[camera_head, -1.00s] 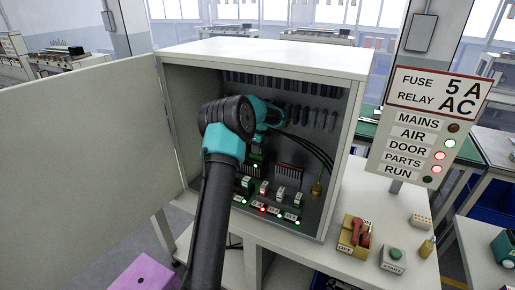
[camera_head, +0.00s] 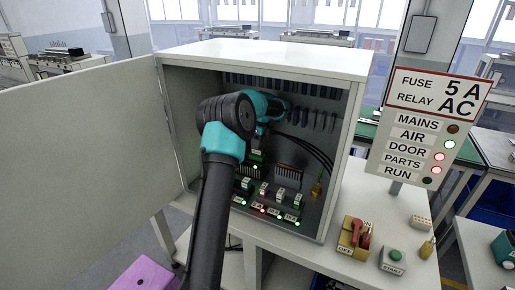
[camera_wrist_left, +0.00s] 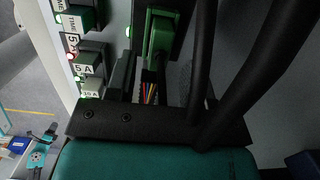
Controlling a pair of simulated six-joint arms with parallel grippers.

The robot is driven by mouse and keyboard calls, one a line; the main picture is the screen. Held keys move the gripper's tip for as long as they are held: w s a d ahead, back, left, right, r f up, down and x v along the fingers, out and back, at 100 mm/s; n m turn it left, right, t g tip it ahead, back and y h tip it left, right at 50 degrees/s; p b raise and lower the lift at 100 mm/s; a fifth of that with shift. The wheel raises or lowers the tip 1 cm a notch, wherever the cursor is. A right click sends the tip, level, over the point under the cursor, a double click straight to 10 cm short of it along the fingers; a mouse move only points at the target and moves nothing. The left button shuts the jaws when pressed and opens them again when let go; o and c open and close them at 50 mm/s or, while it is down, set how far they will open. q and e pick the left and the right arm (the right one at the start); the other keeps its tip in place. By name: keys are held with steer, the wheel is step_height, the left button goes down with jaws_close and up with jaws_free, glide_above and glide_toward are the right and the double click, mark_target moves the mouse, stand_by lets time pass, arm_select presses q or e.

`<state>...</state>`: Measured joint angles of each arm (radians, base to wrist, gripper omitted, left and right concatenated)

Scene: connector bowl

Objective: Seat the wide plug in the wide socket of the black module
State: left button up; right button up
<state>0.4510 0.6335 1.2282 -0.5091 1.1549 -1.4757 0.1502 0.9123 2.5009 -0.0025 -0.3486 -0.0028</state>
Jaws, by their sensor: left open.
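My left gripper (camera_head: 272,106) reaches into the open cabinet, and its fingertips are hidden in the head view. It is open. In the left wrist view, a green connector block (camera_wrist_left: 160,38), perhaps the wide plug, stands against a dark housing (camera_wrist_left: 183,22), perhaps the black module. Coloured wires (camera_wrist_left: 149,92) show below the block. I cannot tell how deep the block sits. In the head view, a dark unit with a green light (camera_head: 255,166) is just below the gripper. The wide socket cannot be made out. My right gripper is not in view.
The cabinet (camera_head: 290,54) has its door (camera_head: 80,150) swung open to the left. Black cables (camera_head: 312,148) hang right of the gripper and cross close in the wrist view (camera_wrist_left: 203,60). Labelled relays and fuses (camera_head: 280,194) line the cabinet floor.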

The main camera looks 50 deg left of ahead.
mark_target(261, 148)
arm_select(q)
step_height(261, 148, up, 8)
steer(key=d, duration=0.1)
steer(key=shift+w, duration=0.2)
steer(key=shift+d+f, duration=0.1)
stand_by(0.5)
